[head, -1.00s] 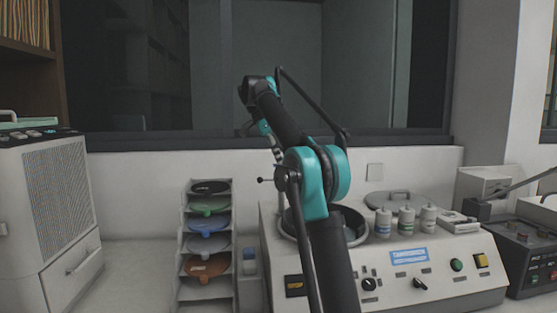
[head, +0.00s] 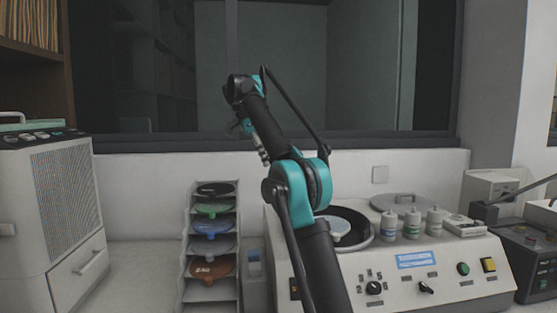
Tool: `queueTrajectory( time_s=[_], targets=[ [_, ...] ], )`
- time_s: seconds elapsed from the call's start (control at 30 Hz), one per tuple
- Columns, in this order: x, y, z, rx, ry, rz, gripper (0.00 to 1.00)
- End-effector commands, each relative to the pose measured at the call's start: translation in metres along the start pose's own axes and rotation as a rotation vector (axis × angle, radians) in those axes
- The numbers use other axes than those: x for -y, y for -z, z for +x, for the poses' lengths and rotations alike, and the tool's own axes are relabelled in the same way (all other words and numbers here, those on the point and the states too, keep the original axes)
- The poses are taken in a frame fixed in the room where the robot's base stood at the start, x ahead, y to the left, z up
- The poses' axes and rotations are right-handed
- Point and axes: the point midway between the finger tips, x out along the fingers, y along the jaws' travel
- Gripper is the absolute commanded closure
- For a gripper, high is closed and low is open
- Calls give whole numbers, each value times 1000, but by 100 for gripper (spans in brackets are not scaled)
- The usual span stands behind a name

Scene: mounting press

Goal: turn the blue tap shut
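I cannot make out a blue tap in the head view. My arm crosses the middle of the view, rising from the bottom and folding over at the top. My gripper (head: 263,150) is small and mostly hidden behind my own arm, so its fingers do not show clearly. It appears to be in front of the pale wall, above the left part of the white machine. I cannot tell whether it touches or holds anything.
The white machine (head: 455,275) has a round dark bowl (head: 357,226), knobs, buttons and small bottles (head: 412,223). A grey cabinet unit (head: 55,185) is further left. Bare counter lies between.

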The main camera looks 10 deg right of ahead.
Motion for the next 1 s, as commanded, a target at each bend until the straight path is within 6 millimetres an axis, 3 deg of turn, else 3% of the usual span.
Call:
queueTrajectory(
  time_s=[0.17, 0.33, 1.0],
  targets=[
    [0, -34, -14, 0, 0, -2, 70],
    [0, -45, -18, 0, 0, -1, 70],
    [0, -51, -21, 0, 0, 0, 70]
  ],
)
